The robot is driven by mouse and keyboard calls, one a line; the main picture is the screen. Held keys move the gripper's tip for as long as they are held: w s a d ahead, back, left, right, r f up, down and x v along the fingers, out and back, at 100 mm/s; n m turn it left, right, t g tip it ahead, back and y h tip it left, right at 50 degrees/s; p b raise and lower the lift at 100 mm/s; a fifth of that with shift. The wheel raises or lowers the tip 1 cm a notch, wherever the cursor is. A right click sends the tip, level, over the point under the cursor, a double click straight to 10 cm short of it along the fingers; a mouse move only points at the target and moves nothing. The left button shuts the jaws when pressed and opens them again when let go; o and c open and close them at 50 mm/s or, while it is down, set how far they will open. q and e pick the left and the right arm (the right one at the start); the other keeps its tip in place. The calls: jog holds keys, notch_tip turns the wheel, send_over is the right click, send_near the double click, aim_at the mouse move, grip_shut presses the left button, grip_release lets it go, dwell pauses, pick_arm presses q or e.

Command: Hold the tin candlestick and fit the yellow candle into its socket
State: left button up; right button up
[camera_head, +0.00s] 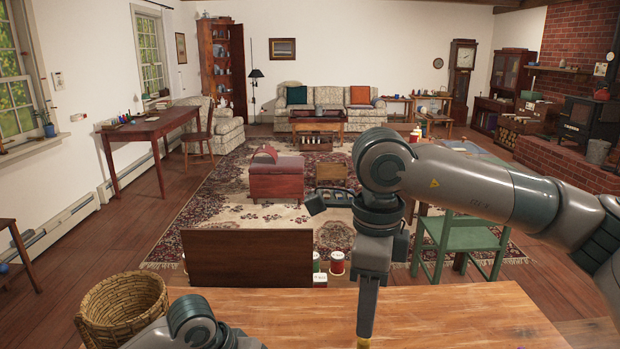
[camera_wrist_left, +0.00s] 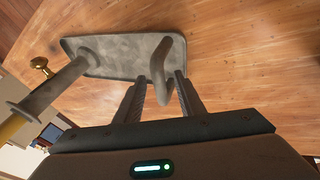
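The tin candlestick (camera_wrist_left: 115,68) shows in the left wrist view as a grey tray with a tube socket and a curved handle. The candlestick is out of the head view.
The wooden table (camera_head: 460,315) is mostly clear on the right. A wicker basket (camera_head: 122,308) stands at its left. A dark upright panel (camera_head: 248,258) and several spools or tins (camera_head: 337,264) are at the far edge. A brass knob-like piece (camera_wrist_left: 40,65) lies near the tray.

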pick_arm(q)
jog(key=v, duration=1.1)
jog(key=shift+r, duration=0.35)
jog(key=shift+s+a+f, duration=0.1)
jog(key=shift+s+a, duration=0.05)
